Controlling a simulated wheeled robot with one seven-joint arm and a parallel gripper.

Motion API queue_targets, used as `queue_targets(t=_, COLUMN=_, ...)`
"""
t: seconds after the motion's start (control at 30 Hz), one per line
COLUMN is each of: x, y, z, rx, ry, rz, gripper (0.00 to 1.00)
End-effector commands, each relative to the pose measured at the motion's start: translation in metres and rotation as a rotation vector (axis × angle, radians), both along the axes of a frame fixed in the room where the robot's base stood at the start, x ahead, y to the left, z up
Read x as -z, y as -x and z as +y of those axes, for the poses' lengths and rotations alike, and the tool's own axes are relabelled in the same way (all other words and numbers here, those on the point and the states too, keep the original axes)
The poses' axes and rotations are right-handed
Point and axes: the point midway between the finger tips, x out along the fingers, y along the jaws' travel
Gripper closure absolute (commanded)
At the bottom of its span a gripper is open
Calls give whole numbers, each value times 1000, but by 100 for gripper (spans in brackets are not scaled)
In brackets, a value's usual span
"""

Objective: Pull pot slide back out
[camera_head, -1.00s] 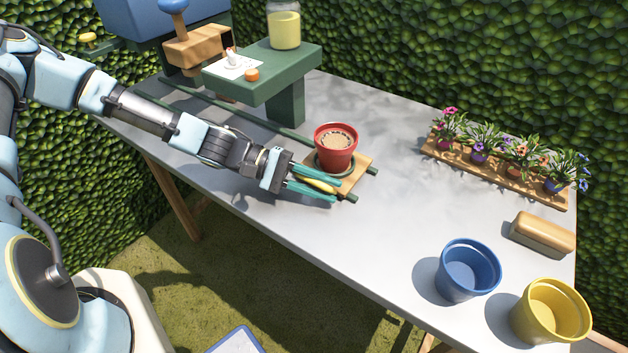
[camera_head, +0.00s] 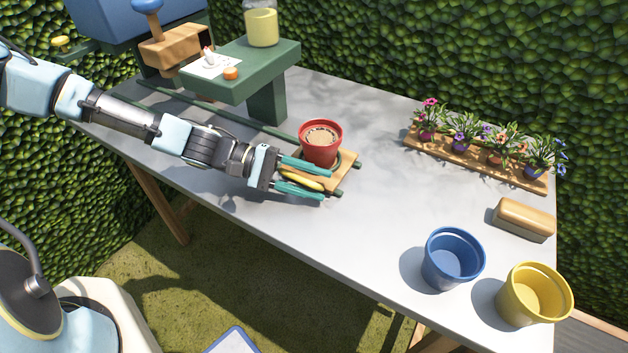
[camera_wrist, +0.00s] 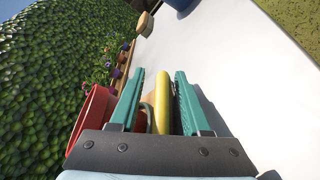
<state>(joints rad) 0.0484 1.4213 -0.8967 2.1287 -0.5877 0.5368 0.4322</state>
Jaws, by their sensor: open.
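The pot slide is a wooden board (camera_head: 341,170) on green rails (camera_head: 220,119), standing out on the table clear of the green stand. A red pot (camera_head: 320,145) with brown filling sits upright on it. A yellow handle (camera_head: 303,178) runs along the board's near side. My gripper (camera_head: 326,184) is open, with its teal fingers on either side of the yellow handle. In the wrist view the yellow handle (camera_wrist: 162,103) lies between the two fingers, with gaps on both sides. The red pot (camera_wrist: 92,115) is just left of the left finger.
A green stand (camera_head: 265,75) holds a yellow-filled jar (camera_head: 261,27). A flower tray (camera_head: 465,158) lies at the back right, near a wooden block (camera_head: 524,220). A blue pot (camera_head: 453,258) and yellow pot (camera_head: 534,295) stand front right. The table's middle is clear.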

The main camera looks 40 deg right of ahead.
Motion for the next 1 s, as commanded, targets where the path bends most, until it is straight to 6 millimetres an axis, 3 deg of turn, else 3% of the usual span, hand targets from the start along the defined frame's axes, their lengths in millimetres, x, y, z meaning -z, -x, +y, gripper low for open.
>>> queue_targets(t=0.6, x=-20, y=-81, z=51, rx=-2, ry=1, rz=-3, gripper=53)
queue_targets(t=1.0, x=-23, y=-87, z=55, rx=0, ry=1, rz=0, gripper=53)
